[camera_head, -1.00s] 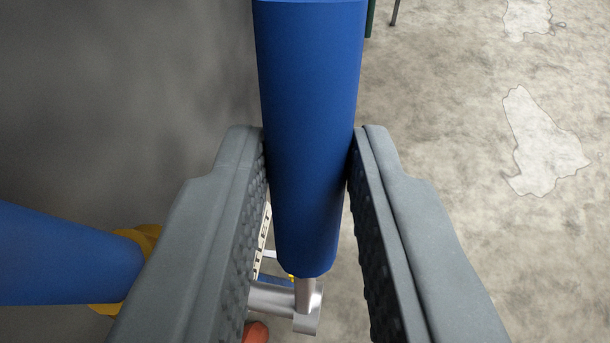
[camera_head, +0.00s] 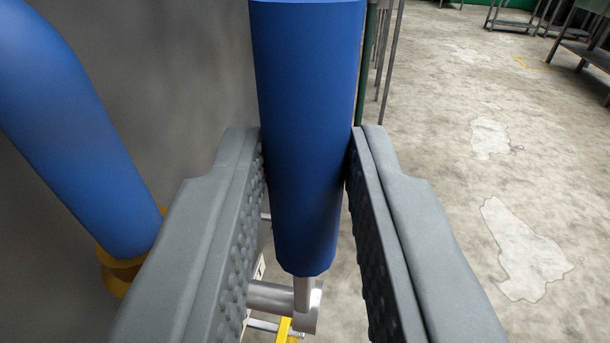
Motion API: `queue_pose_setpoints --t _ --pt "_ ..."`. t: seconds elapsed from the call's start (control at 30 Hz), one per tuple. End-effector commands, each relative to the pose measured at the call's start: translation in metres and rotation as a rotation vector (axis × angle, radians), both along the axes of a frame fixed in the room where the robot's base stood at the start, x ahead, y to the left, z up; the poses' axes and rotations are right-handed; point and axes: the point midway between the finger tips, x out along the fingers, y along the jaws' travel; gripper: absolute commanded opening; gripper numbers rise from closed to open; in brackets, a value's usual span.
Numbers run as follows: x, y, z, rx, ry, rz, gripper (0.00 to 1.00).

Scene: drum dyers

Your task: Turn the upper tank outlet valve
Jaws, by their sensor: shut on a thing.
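The valve's blue cylindrical handle (camera_head: 305,130) stands between the two grey fingers of my gripper (camera_head: 306,165). Both fingers' ribbed pads press against its sides, so my gripper is shut on it. Below the handle's lower end, a silver metal stem and shaft (camera_head: 285,297) show between the fingers. The valve body beyond the shaft is mostly hidden by the left finger.
A thick blue pipe (camera_head: 75,130) with a yellow collar (camera_head: 125,268) is close on the left, before a dark grey wall surface (camera_head: 170,80). Below is a patchy concrete floor (camera_head: 450,180), open on the right. Metal tables (camera_head: 580,45) stand far off at upper right.

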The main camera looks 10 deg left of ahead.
Motion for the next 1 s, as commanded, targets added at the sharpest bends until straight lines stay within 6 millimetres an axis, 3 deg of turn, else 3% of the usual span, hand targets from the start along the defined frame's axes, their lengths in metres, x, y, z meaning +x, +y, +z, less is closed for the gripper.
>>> queue_pose_setpoints --t 0.7,0.73,0.83,1.0 --pt "-0.0084 -0.0003 -0.0034 -0.001 -0.066 0.000 0.00" --pt "-0.0084 -0.0003 -0.0035 -0.001 -0.066 0.000 0.24" --pt "-0.0083 -0.0002 -0.0031 -0.001 -0.066 0.000 0.44" --pt "-0.0080 -0.0001 -0.0024 -0.001 -0.067 0.000 0.44"
